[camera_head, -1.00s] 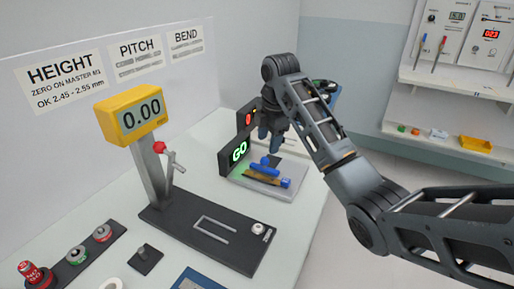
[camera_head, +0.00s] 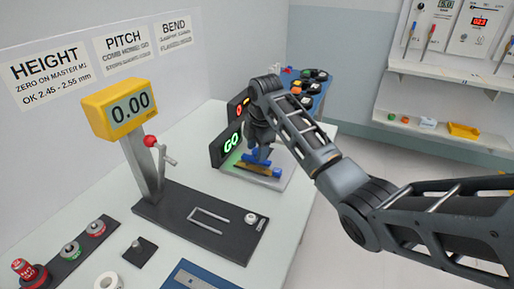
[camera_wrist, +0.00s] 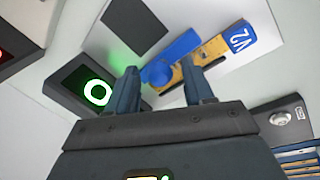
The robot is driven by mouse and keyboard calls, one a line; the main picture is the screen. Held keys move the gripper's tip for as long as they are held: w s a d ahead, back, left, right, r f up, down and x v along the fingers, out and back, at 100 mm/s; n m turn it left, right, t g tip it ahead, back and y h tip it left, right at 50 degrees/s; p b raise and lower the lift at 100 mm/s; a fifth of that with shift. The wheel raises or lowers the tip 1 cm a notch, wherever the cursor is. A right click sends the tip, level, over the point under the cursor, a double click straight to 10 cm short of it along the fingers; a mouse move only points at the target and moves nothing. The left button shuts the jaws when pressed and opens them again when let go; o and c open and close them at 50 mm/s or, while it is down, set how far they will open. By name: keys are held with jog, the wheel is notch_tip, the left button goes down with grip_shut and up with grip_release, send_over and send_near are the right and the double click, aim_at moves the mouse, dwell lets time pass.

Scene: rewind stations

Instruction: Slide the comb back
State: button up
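The pitch station's pale plate (camera_head: 287,179) carries a blue bar with a round blue knob (camera_wrist: 158,73), which I take as the comb. Beside it lies a brass-coloured strip (camera_wrist: 212,50) with a blue tag marked V2 (camera_wrist: 238,37). In the wrist view my gripper (camera_wrist: 163,82) is open, with its dark fingers apart on either side of the knob; whether they touch it I cannot tell. In the head view my gripper (camera_head: 258,152) is low over the plate and partly hides the bar. The display (camera_head: 230,143) beside it shows a green GO.
A height gauge (camera_head: 118,109) reading 0.00 stands on a dark base (camera_head: 170,212) to the left. Several red and green-topped masters stand in a dark rack (camera_head: 72,247). A second display with a red light (camera_head: 238,104) stands behind. Shelves (camera_head: 440,75) are at the right.

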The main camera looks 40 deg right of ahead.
grip_shut()
dwell(0.3)
jog(key=d, duration=0.1)
jog(key=w+d+b, duration=0.1)
jog(key=d, duration=0.1)
jog(key=shift+w+d, duration=0.1)
jog(key=shift+w+d+r, duration=0.1)
jog(key=shift+d, duration=0.2)
jog(key=shift+o, duration=0.7)
grip_release()
